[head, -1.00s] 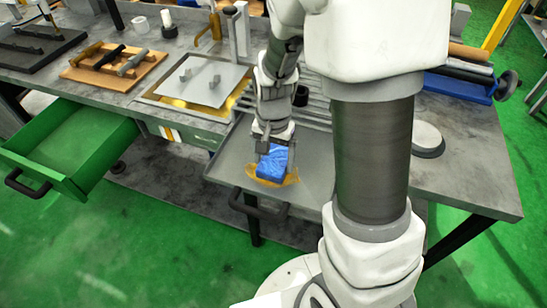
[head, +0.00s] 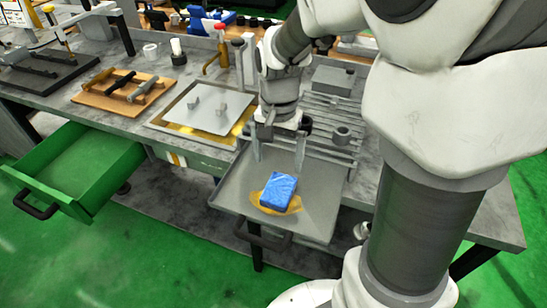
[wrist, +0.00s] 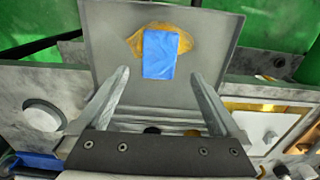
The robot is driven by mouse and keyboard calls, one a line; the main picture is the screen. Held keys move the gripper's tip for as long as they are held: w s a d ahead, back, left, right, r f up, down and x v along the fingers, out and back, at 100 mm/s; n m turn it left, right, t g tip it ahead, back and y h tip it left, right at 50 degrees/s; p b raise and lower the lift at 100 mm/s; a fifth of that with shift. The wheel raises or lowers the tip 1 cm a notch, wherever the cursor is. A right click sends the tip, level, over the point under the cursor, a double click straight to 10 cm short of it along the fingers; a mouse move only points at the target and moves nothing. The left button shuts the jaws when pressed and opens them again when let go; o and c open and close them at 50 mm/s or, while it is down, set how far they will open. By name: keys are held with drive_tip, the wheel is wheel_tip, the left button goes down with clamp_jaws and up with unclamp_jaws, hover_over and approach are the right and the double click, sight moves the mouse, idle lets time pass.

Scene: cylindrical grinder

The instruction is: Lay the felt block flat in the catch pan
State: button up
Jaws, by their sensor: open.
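The blue felt block (head: 278,191) lies flat in the grey catch pan (head: 236,187), on top of a yellow-brown patch (head: 292,207). In the wrist view the felt block (wrist: 160,54) also lies on the pan floor (wrist: 205,50), clear of the pan's side walls. My gripper (head: 279,172) is open and empty. It is above the back part of the pan, behind the block and apart from it. In the wrist view both fingers (wrist: 160,80) are spread wide with nothing between them.
A green drawer (head: 85,170) stands open at the left. A wooden board with dark tools (head: 122,90) and a grey plate (head: 200,105) lie on the bench. The pan has a dark handle (head: 262,237) at its front. A ribbed grey bed lies behind the pan.

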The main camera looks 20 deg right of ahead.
drive_tip(key=s+r+n+t, duration=0.5)
drive_tip(key=s+r+n, duration=0.2)
drive_tip(key=s+r, duration=0.5)
drive_tip(key=shift+s+d+t, duration=0.3)
drive_tip(key=shift+s+d, duration=0.05)
drive_tip(key=shift+s, duration=0.2)
